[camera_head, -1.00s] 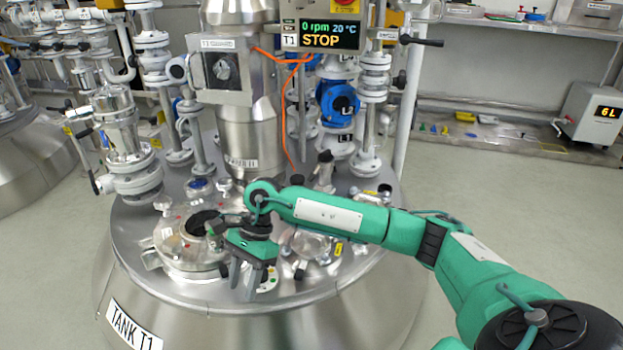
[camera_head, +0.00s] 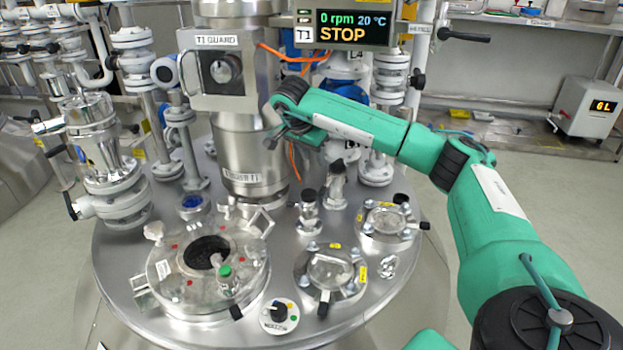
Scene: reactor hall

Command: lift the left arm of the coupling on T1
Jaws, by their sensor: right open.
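Tank T1 (camera_head: 150,318) has a round steel top. At its left stands a steel upright fitting (camera_head: 92,135), which looks like the coupling. A black-tipped lever (camera_head: 56,151) sticks out on its left, and a lower black handle (camera_head: 69,205) hangs below; I cannot tell for sure which is the coupling's left arm. My right gripper (camera_head: 285,136) is open and appears empty. It is in front of the steel column under the T1 guard box, well to the right of the fitting and apart from it. My left gripper is not in view.
The guard box (camera_head: 211,72) and column (camera_head: 247,150) stand between fitting and gripper. An orange cable hangs near the gripper.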

